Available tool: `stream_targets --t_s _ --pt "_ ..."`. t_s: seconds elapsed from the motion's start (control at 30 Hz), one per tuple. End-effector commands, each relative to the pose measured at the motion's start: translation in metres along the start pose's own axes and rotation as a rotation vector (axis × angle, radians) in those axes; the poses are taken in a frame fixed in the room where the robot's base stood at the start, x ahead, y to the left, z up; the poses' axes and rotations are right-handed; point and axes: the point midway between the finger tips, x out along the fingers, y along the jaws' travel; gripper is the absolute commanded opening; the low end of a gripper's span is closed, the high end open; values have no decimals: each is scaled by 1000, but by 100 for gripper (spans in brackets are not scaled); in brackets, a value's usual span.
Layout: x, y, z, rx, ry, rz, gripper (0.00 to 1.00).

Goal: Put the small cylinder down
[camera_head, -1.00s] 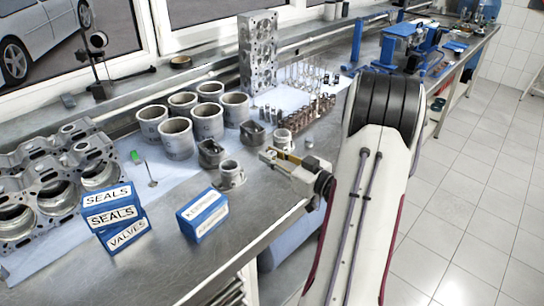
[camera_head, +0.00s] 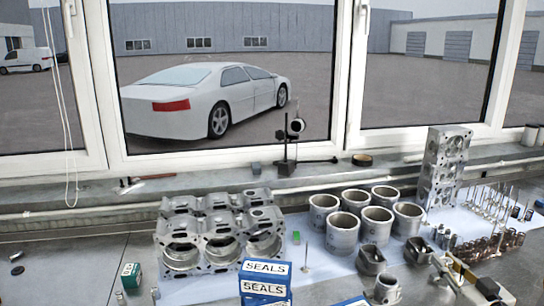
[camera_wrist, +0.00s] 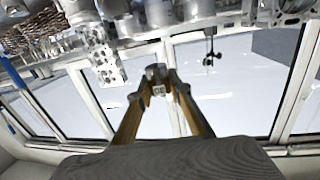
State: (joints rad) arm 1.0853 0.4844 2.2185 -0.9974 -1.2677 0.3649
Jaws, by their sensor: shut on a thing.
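My gripper (camera_head: 447,267) is at the lower right of the head view, over the bench, just right of a dark piston (camera_head: 419,251). In the wrist view its two yellowish fingers (camera_wrist: 158,84) come together on a small light grey piece (camera_wrist: 158,90), which I take for the small cylinder. Only a little of it shows between the fingertips. In the head view I cannot make out the held piece or how far it is above the bench.
Several cylinder liners (camera_head: 343,233) stand left of and behind my gripper. A flanged metal part (camera_head: 387,290) is close on its left, springs (camera_head: 481,249) and valves on its right.

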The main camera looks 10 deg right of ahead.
Motion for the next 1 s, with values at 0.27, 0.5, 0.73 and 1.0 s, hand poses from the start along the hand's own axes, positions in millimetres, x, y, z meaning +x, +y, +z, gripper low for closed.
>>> stream_targets --t_s 0.27,0.5,0.73,1.0 --pt "1 6 -47 2 5 110 0" --pt "-4 8 -82 7 5 197 0" --pt "-12 6 -114 11 5 275 0" --pt "-28 0 -149 16 6 360 0"
